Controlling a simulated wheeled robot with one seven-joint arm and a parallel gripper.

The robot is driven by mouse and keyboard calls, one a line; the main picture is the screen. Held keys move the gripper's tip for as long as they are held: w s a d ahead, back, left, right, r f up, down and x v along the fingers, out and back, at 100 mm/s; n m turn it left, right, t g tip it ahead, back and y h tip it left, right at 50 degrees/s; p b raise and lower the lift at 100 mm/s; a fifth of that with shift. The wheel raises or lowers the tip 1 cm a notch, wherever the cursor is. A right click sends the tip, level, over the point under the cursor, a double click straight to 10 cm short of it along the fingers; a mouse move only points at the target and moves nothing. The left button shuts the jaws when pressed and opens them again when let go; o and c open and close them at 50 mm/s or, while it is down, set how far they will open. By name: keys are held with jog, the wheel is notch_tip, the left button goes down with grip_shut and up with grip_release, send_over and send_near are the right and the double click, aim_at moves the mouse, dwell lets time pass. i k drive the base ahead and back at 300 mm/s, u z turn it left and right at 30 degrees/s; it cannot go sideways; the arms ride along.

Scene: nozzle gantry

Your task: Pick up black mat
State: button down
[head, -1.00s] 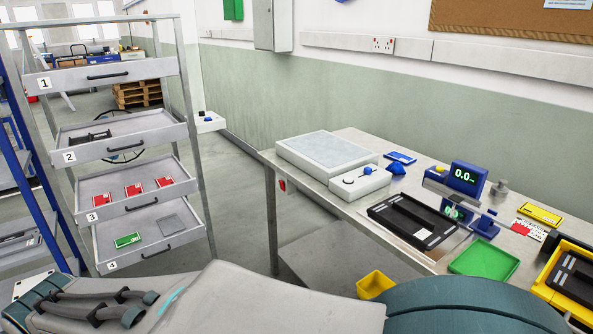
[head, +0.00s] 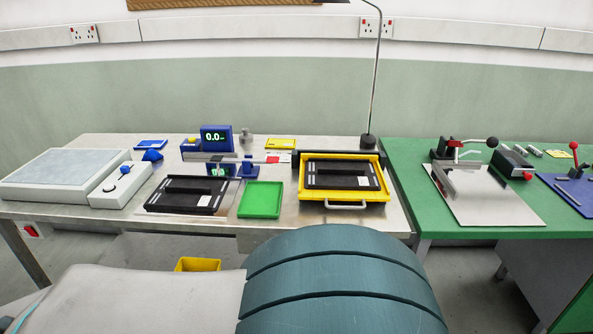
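No plain black mat can be made out for certain. Two flat black tray-like pieces lie on the steel bench (head: 110,212). One black piece (head: 187,194) lies left of the green tray (head: 261,200). The other black piece (head: 342,175) lies inside a yellow frame (head: 312,210) with a grey handle at its front. Each has a small white label. My gripper is not in view; only parts of my own body fill the foreground.
A grey flat-topped unit (head: 60,172) stands at the bench's left end. A blue scale display (head: 217,138) stands behind the trays. A thin pole (head: 376,75) rises near the right end. A green table (head: 420,190) with a metal plate (head: 485,200) and clamps adjoins at right.

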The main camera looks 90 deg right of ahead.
aim_at(320, 173)
jog(key=z, duration=3.15)
jog(key=i, duration=1)
jog(key=u, duration=0.55)
